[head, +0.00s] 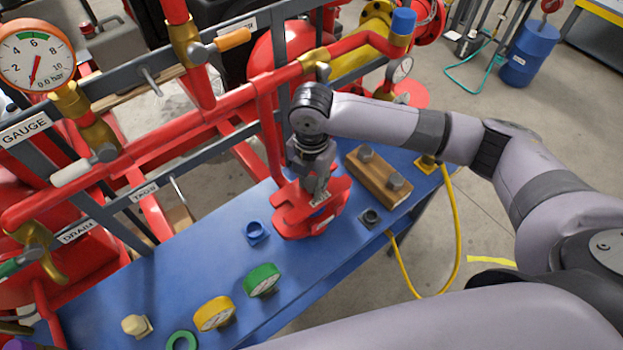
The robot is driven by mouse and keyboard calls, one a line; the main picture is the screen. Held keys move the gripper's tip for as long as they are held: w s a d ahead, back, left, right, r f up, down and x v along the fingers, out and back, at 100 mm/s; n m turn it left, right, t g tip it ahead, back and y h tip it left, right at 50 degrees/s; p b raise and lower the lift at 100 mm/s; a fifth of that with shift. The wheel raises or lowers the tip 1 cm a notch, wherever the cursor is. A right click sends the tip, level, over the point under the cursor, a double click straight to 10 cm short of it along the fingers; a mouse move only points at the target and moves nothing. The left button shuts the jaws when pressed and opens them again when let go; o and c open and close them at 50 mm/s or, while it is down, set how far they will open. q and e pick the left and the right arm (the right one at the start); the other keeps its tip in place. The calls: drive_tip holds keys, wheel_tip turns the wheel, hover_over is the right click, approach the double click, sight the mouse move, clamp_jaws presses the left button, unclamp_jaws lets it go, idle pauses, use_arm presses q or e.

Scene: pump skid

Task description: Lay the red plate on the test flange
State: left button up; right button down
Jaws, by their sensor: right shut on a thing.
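The red plate (291,207), flat with notched edges, is in the middle of the head view above the blue bench. My right gripper (318,194) comes down from above and is shut on the plate. A rounded red body (297,233) shows just under the plate; it looks like the test flange, mostly covered by the plate. I cannot tell whether the plate touches it or hangs slightly above it. My left gripper is not in view.
On the blue bench (185,265) are a blue ring fitting (256,233), green disc (262,280), yellow disc (214,314) and cream knob (136,325). A wooden block (376,183) with grey knobs and a dark fitting (371,217) sit right. Red pipework (150,135) runs behind.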

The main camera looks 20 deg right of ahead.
sight(312, 192)
drive_tip(key=shift+f+b, duration=0.85)
drive_tip(key=shift+f, duration=1.3)
drive_tip(key=c, duration=1.2)
unclamp_jaws()
